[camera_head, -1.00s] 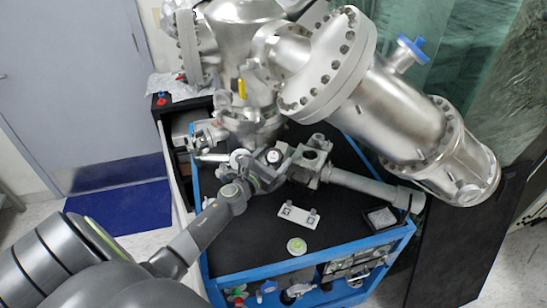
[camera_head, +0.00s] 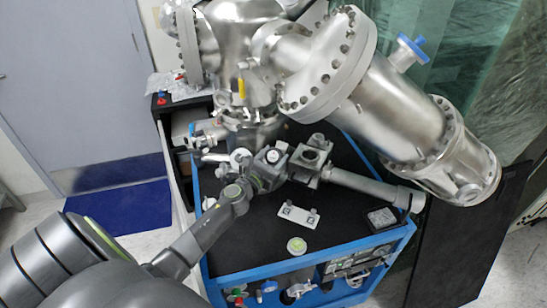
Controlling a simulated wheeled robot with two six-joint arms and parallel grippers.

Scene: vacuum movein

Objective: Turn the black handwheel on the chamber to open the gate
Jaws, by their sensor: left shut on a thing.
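My left arm comes in from the lower left. Its gripper (camera_head: 277,165) is at the small grey valve body (camera_head: 310,155) on the chamber's side pipe, on the valve's left side. The jaws are shut on the black handwheel, which is mostly hidden behind the gripper and hard to make out against the dark bench. The steel vacuum chamber (camera_head: 245,75) rises behind. How far the gate is open cannot be seen. My right gripper is not in view.
A large flanged steel cylinder (camera_head: 390,105) overhangs the right side. The front of the black top is mostly clear.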

